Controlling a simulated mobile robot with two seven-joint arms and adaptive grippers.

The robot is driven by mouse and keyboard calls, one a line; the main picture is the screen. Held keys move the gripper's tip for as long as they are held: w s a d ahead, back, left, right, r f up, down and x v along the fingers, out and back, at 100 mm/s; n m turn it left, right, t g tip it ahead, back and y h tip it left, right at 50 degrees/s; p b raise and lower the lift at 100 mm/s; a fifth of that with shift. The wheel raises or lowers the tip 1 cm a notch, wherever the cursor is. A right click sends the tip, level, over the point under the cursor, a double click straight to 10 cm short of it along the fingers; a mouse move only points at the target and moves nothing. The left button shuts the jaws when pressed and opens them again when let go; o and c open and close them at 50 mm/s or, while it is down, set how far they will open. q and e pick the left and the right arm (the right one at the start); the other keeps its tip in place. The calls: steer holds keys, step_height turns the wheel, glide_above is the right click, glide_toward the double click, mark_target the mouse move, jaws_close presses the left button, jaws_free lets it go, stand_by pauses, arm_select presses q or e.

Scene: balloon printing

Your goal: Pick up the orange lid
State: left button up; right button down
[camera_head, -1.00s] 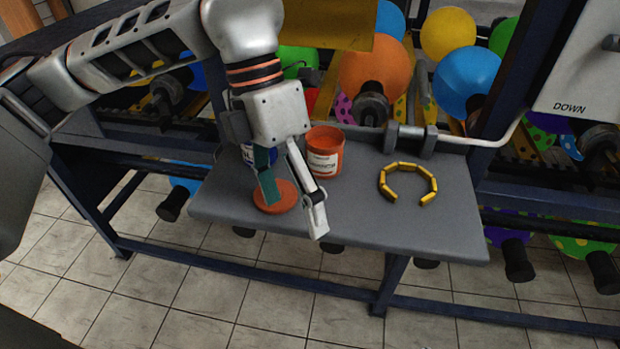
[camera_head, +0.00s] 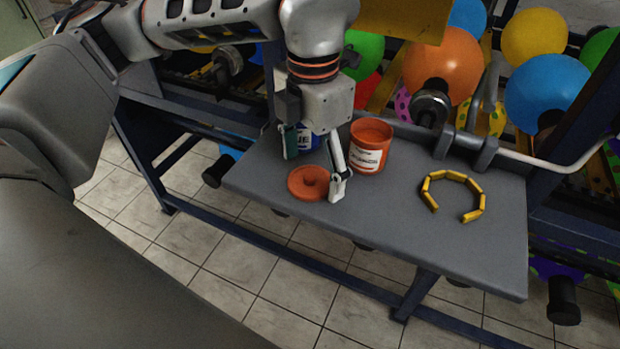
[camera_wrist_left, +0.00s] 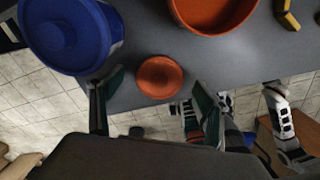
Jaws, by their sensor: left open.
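In the left wrist view, the lid (camera_wrist_left: 160,77) shows between the two spread fingers (camera_wrist_left: 157,98), without visible contact. An open orange jar (camera_head: 370,158) stands behind it to the right, and a blue jar (camera_head: 306,141) is partly hidden behind the gripper.
A yellow segmented ring (camera_head: 430,190) lies on the right part of the grey shelf (camera_head: 400,230). Several balloons (camera_head: 445,66) on a dark rack stand behind. A white pipe (camera_head: 545,148) runs along the back right. The shelf's front middle is clear.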

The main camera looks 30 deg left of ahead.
arm_select(q)
steer(key=shift+f, duration=0.35)
steer(key=c, duration=0.9)
steer(key=shift+o, duration=0.2)
